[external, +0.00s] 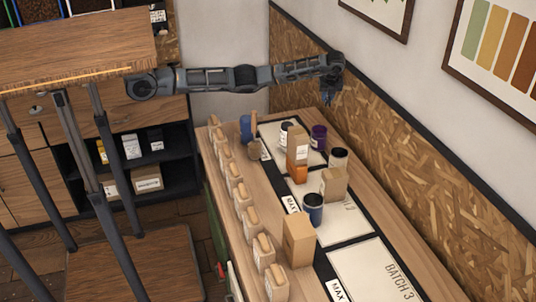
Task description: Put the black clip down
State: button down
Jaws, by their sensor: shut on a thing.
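My gripper (327,99) hangs at the end of the stretched arm, above the far end of the wooden counter (213,165) and close to the chipboard wall. It points down and is shut. The black clip it holds is too small and dark to tell apart from the dark fingers in this view. The gripper is clear of the counter and of the things on it.
Below stand a purple canister (319,137), an orange box (297,169), a blue canister (313,208) and tan boxes (299,240). Paper bags (250,222) line the counter's left edge. The BATCH 3 mat (372,270) is bare.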

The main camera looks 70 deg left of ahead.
jog(key=s+d+r+m+p, duration=0.1)
jog(key=d+r, duration=0.4)
jog(key=d, duration=0.3)
jog(key=s+d+r+p, duration=0.1)
jog(key=d+r, duration=0.4)
jog(key=d, duration=0.4)
jog(key=s+d+r+n+p, duration=0.1)
jog(key=s+d+r+p, duration=0.15)
jog(key=s+d, duration=0.3)
jog(key=s+d+r+n+p, duration=0.1)
jog(key=s+d+r, duration=0.3)
jog(key=d, duration=0.2)
jog(key=s+a+f+n+g+p, duration=0.2)
jog(key=s+a+f+n+p, duration=0.15)
jog(key=s+f, duration=0.75)
jog(key=s+a+f+n+g+p, duration=0.1)
jog(key=s+a+f+n+p, duration=0.35)
jog(key=s, duration=1.15)
jog(key=shift+m, duration=0.6)
jog(key=f+b, duration=0.1)
jog(key=f, duration=0.5)
jog(key=f+b, duration=0.1)
jog(key=f, duration=0.5)
jog(key=f+b, duration=0.1)
jog(key=f, duration=0.5)
jog(key=shift+w+a, duration=0.25)
jog(key=shift+a, duration=0.15)
